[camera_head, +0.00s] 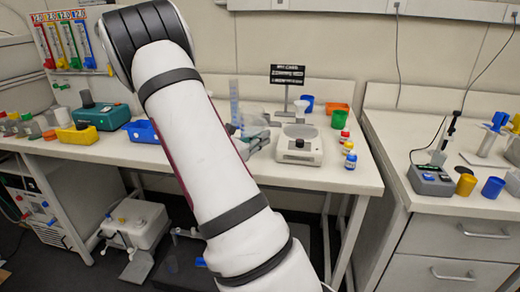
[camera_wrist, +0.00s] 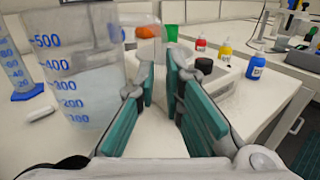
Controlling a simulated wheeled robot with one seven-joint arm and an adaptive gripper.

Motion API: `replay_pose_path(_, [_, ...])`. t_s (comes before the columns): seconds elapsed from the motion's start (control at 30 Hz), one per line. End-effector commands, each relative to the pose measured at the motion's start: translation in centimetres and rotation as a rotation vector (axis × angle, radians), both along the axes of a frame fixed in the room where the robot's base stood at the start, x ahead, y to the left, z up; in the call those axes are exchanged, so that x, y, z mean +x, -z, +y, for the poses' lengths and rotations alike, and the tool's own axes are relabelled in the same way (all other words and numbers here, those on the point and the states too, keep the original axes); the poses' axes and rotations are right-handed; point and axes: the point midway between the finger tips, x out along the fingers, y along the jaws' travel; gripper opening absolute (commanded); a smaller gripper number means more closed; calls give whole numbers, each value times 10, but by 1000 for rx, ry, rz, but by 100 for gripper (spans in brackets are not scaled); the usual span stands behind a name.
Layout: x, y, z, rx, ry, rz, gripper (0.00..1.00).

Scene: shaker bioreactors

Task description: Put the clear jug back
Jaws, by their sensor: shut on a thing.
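The clear jug (camera_wrist: 80,75) has blue volume marks and fills the left of the wrist view, just left of my fingers. In the head view the clear jug (camera_head: 255,125) shows partly behind my arm, left of the white scale. My gripper (camera_wrist: 163,65) has teal pads and is shut on the jug at its handle side; the grip point itself is mostly hidden by the fingers. In the head view only a bit of my gripper (camera_head: 258,143) shows past my arm. I cannot tell whether the jug touches the bench.
Small red, yellow and blue bottles (camera_head: 350,161) stand near the bench's right end. A clear measuring cylinder (camera_wrist: 18,70) with a blue base is behind the jug.

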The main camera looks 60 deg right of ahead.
Motion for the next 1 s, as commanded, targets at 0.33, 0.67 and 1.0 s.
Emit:
replay_pose_path(0.33, [2,31,-3,1,1,2,0])
replay_pose_path(0.67, [2,36,-3,-1,0,-1,0])
replay_pose_path(1.0, [2,38,-2,1,0,0,30])
